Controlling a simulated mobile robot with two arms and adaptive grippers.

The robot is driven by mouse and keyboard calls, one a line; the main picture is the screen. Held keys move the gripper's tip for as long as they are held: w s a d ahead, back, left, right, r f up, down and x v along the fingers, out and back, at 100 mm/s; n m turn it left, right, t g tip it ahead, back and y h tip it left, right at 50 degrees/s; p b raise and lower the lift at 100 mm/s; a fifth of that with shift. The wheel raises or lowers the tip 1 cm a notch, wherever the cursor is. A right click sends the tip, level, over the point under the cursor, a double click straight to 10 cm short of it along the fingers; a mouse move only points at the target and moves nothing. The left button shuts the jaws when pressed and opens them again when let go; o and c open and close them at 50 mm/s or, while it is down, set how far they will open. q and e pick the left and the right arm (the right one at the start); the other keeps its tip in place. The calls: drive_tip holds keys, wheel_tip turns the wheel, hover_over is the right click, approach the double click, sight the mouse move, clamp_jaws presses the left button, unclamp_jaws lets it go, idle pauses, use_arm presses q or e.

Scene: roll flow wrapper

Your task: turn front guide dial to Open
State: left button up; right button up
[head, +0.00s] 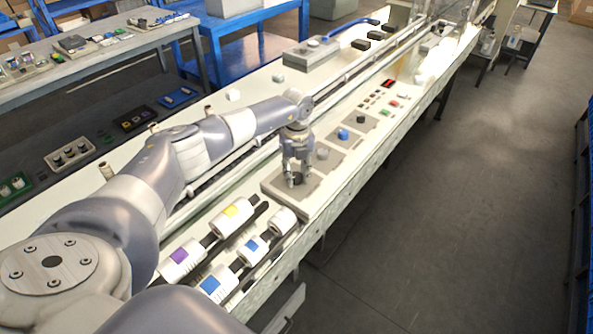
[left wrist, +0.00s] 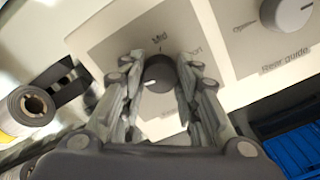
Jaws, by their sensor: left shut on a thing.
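The front guide dial (left wrist: 158,72) is a dark round knob on a light grey panel in the left wrist view. My left gripper (left wrist: 160,85) has its two fingers on either side of the knob, shut on it. A white mark shows on the knob's lower left side. "Mid" is printed above the knob and a partly covered word ending in "ort" is to its right; any label on its left side is hidden by a finger. In the head view my left gripper (head: 296,182) points down onto the nearest dial panel (head: 280,193). My right gripper is not in view.
The rear guide dial (left wrist: 287,14) is beside it; it also shows in the head view (head: 322,153). A blue dial (head: 343,134) and a black one (head: 360,118) follow along the bench. Several label rolls (head: 181,258) lie nearer. The floor at right is clear.

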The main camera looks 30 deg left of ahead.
sight(297, 175)
use_arm(q)
drive_tip(key=shift+n+p, duration=0.35)
drive_tip(key=shift+n, duration=0.75)
drive_tip(key=o, duration=1.1)
drive_tip(key=shift+r, duration=0.1)
wheel_tip(297, 175, up, 12)
drive_tip(key=shift+f, duration=0.1)
